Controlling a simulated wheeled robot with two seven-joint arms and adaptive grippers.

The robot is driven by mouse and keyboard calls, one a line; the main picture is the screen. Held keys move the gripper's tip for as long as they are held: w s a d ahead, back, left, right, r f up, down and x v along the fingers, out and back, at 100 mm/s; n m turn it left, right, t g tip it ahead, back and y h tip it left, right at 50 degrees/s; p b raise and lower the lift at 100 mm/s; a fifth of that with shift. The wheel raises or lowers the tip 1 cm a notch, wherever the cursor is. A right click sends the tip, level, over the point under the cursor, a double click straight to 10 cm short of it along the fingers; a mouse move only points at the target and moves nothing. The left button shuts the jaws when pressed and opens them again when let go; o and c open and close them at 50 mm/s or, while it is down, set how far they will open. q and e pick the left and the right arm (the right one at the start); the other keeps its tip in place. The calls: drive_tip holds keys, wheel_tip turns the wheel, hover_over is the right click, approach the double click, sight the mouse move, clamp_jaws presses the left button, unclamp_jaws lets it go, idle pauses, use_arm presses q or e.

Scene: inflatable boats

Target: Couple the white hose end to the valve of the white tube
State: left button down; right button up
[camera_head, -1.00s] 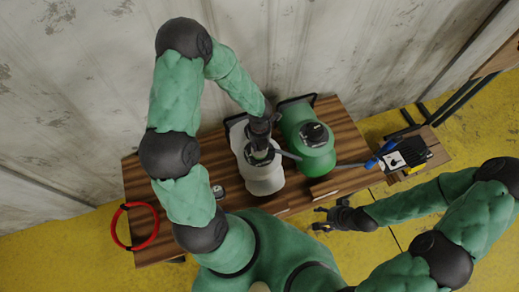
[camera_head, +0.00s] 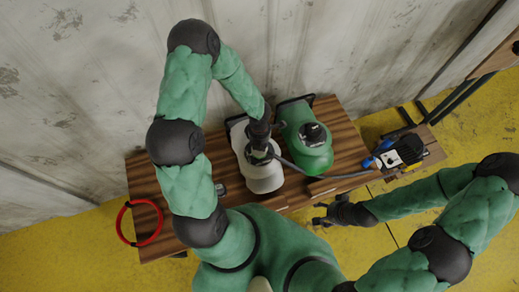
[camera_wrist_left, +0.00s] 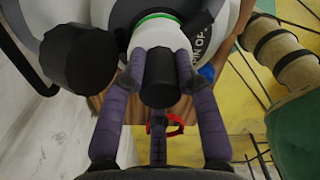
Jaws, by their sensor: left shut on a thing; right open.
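The white tube (camera_head: 264,178) stands on the wooden table in the head view, below my left gripper (camera_head: 259,146). In the left wrist view my left gripper (camera_wrist_left: 160,85) is shut on the hose end (camera_wrist_left: 160,40), a white collar with a dark cylindrical part between the fingers. The collar meets a green ring on the white tube's top; I cannot tell whether it is locked to the valve, which is hidden. The grey hose (camera_head: 335,176) runs from there to the right. My right gripper (camera_head: 322,216) is open and empty, in front of the table.
A green tube (camera_head: 312,155) stands right of the white one. A blue, white and black pump (camera_head: 400,152) sits on a small stand at right. A red ring (camera_head: 131,240) hangs over the table's left end. The wooden table (camera_head: 146,188) has bare room at left.

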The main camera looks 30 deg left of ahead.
use_arm(q)
drive_tip(key=c, duration=0.8)
unclamp_jaws()
drive_tip(key=shift+c, duration=0.2)
wheel_tip(320, 180, up, 12)
